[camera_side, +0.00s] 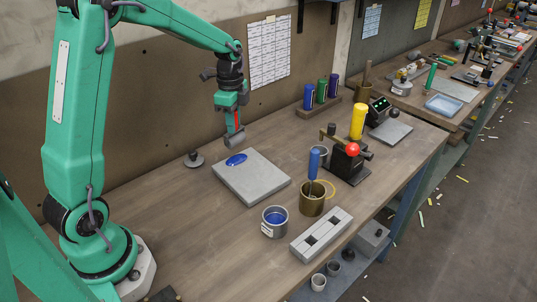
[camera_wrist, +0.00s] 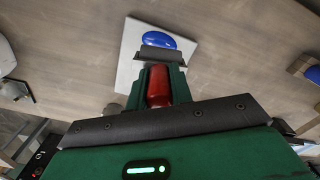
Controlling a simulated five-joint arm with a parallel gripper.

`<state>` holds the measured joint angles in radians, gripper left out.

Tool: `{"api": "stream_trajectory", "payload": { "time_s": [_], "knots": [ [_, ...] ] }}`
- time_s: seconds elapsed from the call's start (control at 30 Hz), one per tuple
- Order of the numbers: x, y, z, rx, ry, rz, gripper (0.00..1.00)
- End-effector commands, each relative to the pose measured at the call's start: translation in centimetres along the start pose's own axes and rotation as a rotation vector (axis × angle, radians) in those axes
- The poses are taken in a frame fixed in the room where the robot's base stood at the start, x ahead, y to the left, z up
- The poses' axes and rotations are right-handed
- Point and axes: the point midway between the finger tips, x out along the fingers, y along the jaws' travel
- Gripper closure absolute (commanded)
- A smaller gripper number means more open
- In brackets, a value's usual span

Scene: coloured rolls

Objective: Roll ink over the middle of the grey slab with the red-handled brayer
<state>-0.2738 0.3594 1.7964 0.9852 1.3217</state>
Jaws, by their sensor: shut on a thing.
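My gripper (camera_side: 234,108) points down and is shut on the red handle of the brayer (camera_side: 236,116). In the wrist view the red handle (camera_wrist: 158,87) sits between my green jaws, with the grey roller end beyond it. The brayer's grey roller (camera_side: 234,139) hangs near the back corner of the grey slab (camera_side: 258,186), close above a blue ink patch (camera_side: 236,159). I cannot tell the exact gap. The slab lies flat on the bench, and its middle looks bare grey. In the wrist view the ink patch (camera_wrist: 160,38) shows just past the roller.
A round grey knob-like piece (camera_side: 193,159) lies left of the slab. A tin of blue (camera_side: 274,220), a brass pot (camera_side: 311,200) with a blue-handled tool and a grey slotted block (camera_side: 321,235) stand to the right. A rack (camera_side: 319,105) of coloured rolls stands behind.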

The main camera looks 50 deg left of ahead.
Motion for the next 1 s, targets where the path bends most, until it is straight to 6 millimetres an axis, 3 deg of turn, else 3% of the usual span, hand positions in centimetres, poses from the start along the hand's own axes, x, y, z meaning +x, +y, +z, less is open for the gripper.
{"api": "stream_trajectory", "payload": {
  "time_s": [0.5, 1.0],
  "knots": [
    [3.9, 0.0, 0.0, 0.000, 0.000, 0.002, 0.96],
    [4.9, 0.0, 0.0, 0.000, 0.000, 0.000, 0.96]
  ]
}}
